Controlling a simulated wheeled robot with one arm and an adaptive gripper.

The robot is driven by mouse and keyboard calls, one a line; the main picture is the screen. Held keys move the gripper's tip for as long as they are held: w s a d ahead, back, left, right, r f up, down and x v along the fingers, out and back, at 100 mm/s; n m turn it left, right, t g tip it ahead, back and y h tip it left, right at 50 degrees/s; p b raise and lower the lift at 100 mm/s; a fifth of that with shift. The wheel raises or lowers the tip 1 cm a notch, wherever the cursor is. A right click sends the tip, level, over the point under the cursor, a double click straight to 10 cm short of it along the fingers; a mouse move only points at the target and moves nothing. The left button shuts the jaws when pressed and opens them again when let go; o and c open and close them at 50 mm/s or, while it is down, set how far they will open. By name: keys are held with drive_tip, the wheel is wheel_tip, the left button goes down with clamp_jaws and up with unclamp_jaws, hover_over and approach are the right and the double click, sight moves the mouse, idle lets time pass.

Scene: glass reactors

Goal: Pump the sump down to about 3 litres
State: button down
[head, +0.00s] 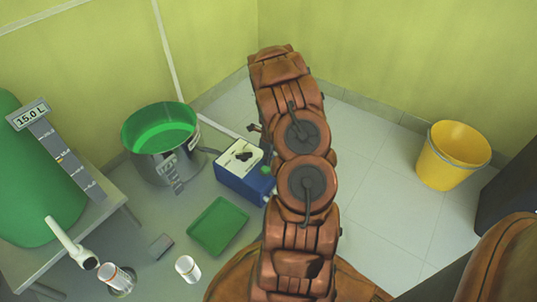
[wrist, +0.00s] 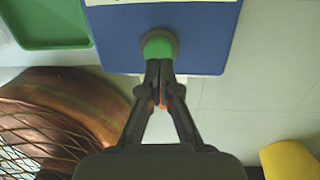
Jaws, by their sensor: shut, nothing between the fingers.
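A blue pump box (head: 243,183) with a pale top panel stands on the floor, partly behind my arm. Its round green button (head: 266,170) faces my gripper; it also shows in the wrist view (wrist: 158,45). My gripper (wrist: 161,75) is shut and empty, its fingertips at the near edge of the button; I cannot tell whether they touch it. In the head view my arm hides the gripper. A grey round vessel (head: 150,168), probably the sump, holds green liquid (head: 163,128). The reading on its small tag (head: 167,164) is too small to make out.
A large green tank (head: 40,190) on a grey table (head: 110,198) carries a "15.0 L" sign (head: 28,114). A green tray (head: 217,227), a white cup (head: 187,268) and a yellow bucket (head: 453,158) stand on the floor. Open floor lies right of my arm.

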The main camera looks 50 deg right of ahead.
sight(267, 168)
wheel_tip(267, 168, down, 2)
drive_tip(key=shift+a+f, duration=0.15)
idle(0.4)
drive_tip(key=shift+f, duration=1)
drive_tip(key=shift+a+f, duration=0.15)
drive_tip(key=shift+f, duration=0.05)
drive_tip(key=shift+s+a+f, duration=0.15)
drive_tip(key=shift+f, duration=0.2)
drive_tip(key=shift+w+d+r, duration=0.2)
drive_tip(key=shift+d+r, duration=0.1)
drive_tip(key=shift+r, duration=0.1)
idle(0.6)
drive_tip(key=shift+s+a, duration=0.1)
idle(4.7)
